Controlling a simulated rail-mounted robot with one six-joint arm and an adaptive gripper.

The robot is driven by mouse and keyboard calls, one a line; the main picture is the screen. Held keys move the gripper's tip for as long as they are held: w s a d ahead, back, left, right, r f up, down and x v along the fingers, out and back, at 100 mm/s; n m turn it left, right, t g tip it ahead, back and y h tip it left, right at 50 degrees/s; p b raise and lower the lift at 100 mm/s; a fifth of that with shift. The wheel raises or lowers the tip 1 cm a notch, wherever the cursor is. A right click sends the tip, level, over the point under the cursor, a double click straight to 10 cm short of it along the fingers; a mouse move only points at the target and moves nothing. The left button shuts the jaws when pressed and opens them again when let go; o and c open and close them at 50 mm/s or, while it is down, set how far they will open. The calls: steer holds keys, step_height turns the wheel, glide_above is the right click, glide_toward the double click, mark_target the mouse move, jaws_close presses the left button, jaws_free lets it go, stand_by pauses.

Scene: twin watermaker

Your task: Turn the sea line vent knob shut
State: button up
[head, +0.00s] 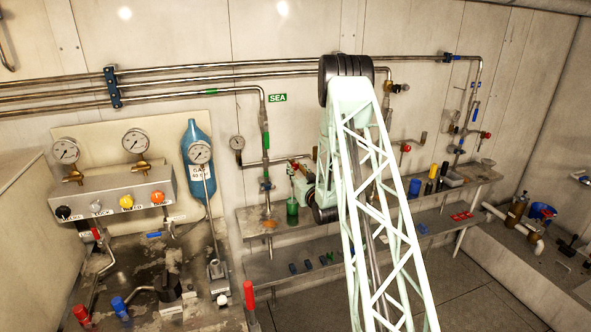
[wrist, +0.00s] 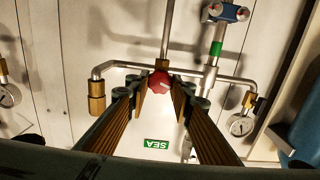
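The red knob (wrist: 159,82) sits on the pipework, in the middle of the wrist view, which shows the scene upside down. The green SEA label (wrist: 156,143) is on the wall near it and also shows in the head view (head: 278,98). My gripper (wrist: 160,90) has one finger on each side of the knob, with the fingertips apart and close to it. Whether the fingers touch the knob is not clear. In the head view a small red part (head: 293,167) shows at my gripper (head: 297,172), partly hidden by my arm.
A pressure gauge (wrist: 242,125) hangs from the pipe on one side, and a brass fitting (wrist: 96,96) on the other. Below my gripper a shelf (head: 258,222) holds a green bottle (head: 292,211). The gauge panel (head: 115,190) stands at left.

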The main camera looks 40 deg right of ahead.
steer(key=shift+f+m+b, duration=0.1)
steer(key=shift+m+b, duration=0.4)
steer(key=shift+b, duration=0.35)
steer(key=m+b, duration=0.2)
steer(key=b, duration=0.1)
steer(key=shift+d+m, duration=0.1)
steer(key=shift+m, duration=0.3)
steer(key=m+b, duration=0.4)
steer(key=shift+m+b, duration=0.3)
steer(key=shift+b, duration=0.05)
steer(key=shift+d+m+b, duration=0.1)
steer(key=shift+m+b, duration=1.6)
steer(key=shift+m, duration=1.2)
steer(key=o, duration=0.8)
steer(key=shift+s, duration=0.15)
